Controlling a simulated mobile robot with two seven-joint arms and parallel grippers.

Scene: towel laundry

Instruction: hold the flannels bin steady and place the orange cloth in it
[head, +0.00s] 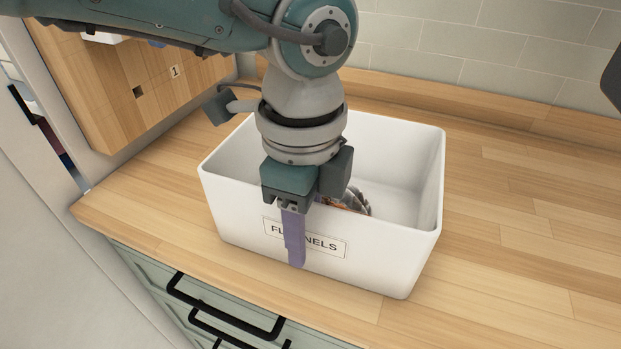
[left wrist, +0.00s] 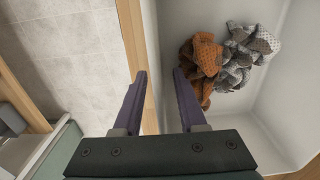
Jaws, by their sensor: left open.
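The white flannels bin (head: 385,262) stands upright on the wooden counter, its label partly covered by my finger. My left gripper (head: 298,250) points down at its front wall. One purple finger is in front of the wall outside; the other is hidden behind it. In the left wrist view my left gripper (left wrist: 160,76) is open, with the bin's wall between its fingers and no contact visible. The orange cloth (left wrist: 201,58) lies crumpled inside the bin, against a grey patterned cloth (left wrist: 240,58). In the head view only a sliver of orange shows. My right gripper is not identifiable.
The wooden counter (head: 530,230) is clear to the right of the bin. A tiled wall (head: 500,55) is behind it. Green drawers with black handles (head: 225,308) are below the front edge.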

